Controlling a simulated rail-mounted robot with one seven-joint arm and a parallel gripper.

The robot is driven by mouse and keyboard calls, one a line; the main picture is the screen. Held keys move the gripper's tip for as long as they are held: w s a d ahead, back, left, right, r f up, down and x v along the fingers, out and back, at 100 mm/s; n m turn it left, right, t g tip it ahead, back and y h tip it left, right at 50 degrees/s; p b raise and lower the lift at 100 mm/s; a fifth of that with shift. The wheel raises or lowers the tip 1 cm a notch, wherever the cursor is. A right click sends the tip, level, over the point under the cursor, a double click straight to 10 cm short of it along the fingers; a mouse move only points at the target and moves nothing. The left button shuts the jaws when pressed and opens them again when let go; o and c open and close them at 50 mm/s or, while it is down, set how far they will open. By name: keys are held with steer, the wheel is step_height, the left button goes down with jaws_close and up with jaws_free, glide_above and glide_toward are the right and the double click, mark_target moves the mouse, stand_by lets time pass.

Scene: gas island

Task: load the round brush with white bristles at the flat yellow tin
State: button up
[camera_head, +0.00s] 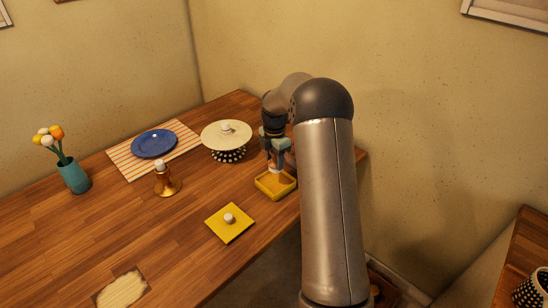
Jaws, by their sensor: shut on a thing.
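The flat yellow tin (277,196) stands open near the right edge of the wooden table, with a paler inside. My gripper (277,160) points down right above it, shut on the round brush (276,171). Only a small pale part of the brush shows below the fingers, at the tin's opening. I cannot tell whether the bristles touch what is inside. A square yellow lid (240,224) with a white knob lies on the table, in front and to the left of the tin.
A dotted pot (229,155) under a wide cream lid (215,137) stands left of my gripper. A copper bell-shaped thing (168,186), a blue plate (154,144) on a striped mat (188,136) and a teal flower vase (74,177) stand farther left. The front table is mostly clear.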

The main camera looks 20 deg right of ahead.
mark_target(274, 165)
steer(key=shift+f+b, duration=1.6)
steer(key=shift+f, duration=1.15)
steer(key=shift+f+b, duration=0.3)
steer(key=shift+f, duration=0.3)
steer(key=shift+r, duration=0.1)
steer(key=shift+r+p, duration=2.3)
steer(key=shift+r, duration=1.2)
